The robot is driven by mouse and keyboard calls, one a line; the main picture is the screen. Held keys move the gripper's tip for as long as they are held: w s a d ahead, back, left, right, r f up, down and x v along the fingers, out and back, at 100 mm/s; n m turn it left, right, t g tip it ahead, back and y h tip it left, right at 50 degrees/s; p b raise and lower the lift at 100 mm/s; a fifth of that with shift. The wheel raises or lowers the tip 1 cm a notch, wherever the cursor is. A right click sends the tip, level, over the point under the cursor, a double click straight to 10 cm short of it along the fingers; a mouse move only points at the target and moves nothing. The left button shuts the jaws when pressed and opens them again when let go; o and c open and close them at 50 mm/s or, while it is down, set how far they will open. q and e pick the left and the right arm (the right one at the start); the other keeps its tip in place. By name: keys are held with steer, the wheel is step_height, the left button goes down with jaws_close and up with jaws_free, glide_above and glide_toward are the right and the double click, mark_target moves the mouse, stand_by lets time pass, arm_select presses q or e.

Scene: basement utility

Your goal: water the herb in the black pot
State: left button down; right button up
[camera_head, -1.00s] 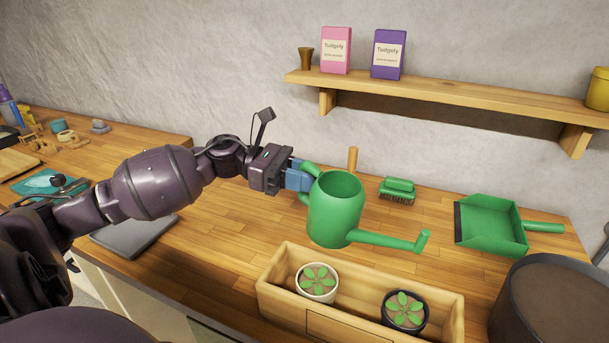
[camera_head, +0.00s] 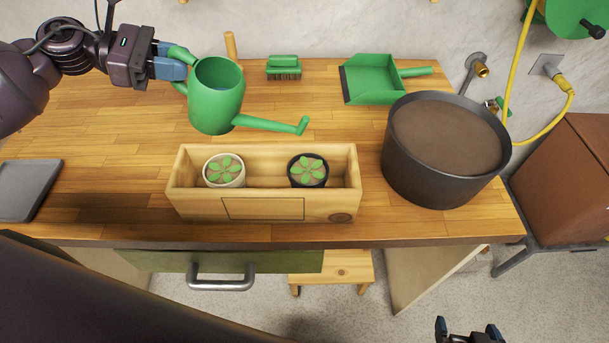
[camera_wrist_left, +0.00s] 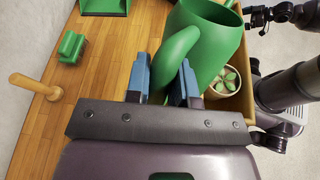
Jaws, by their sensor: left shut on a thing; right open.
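A green watering can (camera_head: 217,97) is held by its handle in my left gripper (camera_head: 178,68), above the table behind the wooden planter box (camera_head: 262,206). Its spout points right, with the tip (camera_head: 302,126) behind and above the black pot. The can also shows between the blue fingers in the left wrist view (camera_wrist_left: 205,45). The black pot (camera_head: 308,182) with a green herb (camera_head: 307,170) stands in the right part of the box. A white pot (camera_head: 223,184) with a similar herb stands to its left. My right gripper (camera_head: 469,331) is open and empty at the bottom edge, low in front of the table.
A large dark tub (camera_head: 437,185) filled with brown matter stands right of the box. A green brush (camera_head: 284,69) and a green dustpan (camera_head: 372,80) lie behind. A grey tray (camera_head: 28,188) lies at left. A drawer handle (camera_head: 222,281) juts out in front.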

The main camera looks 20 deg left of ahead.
arm_select(q)
steer(key=shift+d+r+y, duration=0.2)
steer(key=shift+r+y, duration=0.1)
steer(key=shift+r, duration=0.15)
arm_select(e)
steer(key=shift+w+r, duration=0.15)
steer(key=shift+r, duration=0.1)
steer(key=shift+f, duration=0.1)
stand_by(1.0)
arm_select(q)
steer(key=shift+f, duration=0.1)
arm_select(e)
steer(key=shift+f, duration=0.1)
stand_by(0.7)
arm_select(q)
steer(key=shift+w+f, duration=0.1)
steer(key=shift+f, duration=0.15)
steer(key=w+f+h+b, duration=0.1)
steer(key=f+b, duration=0.1)
steer(key=w+f+g+h+b, duration=0.1)
steer(key=f+b, duration=0.1)
steer(key=shift+w+m, duration=0.2)
steer(key=shift+m, duration=0.1)
arm_select(e)
steer(key=f, duration=0.2)
steer(key=w, duration=0.1)
steer(key=shift+a+f, duration=0.35)
steer(key=shift+f, duration=0.05)
